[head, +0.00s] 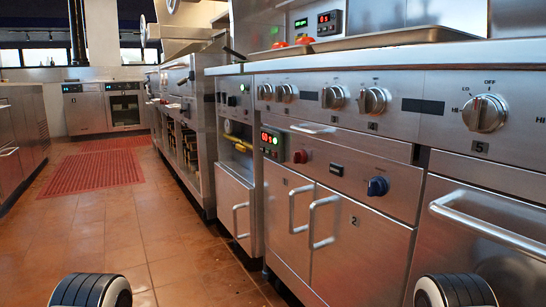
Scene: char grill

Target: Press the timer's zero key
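A small dark panel with red digits (271,143) is set in the front of the steel cooking line, left of a red knob. Another dark unit with a red display (329,23) stands on the upper shelf, with a small green display (301,22) to its left. I cannot tell which of these is the timer, and their keys are too small to read, so the zero key cannot be made out. Neither gripper is in view. Only rounded black and white parts of my own body show at the bottom left and bottom right.
A flat steel tray (390,38) lies on top. The tiled floor (130,230) is open at left, with red mats (98,171) farther back.

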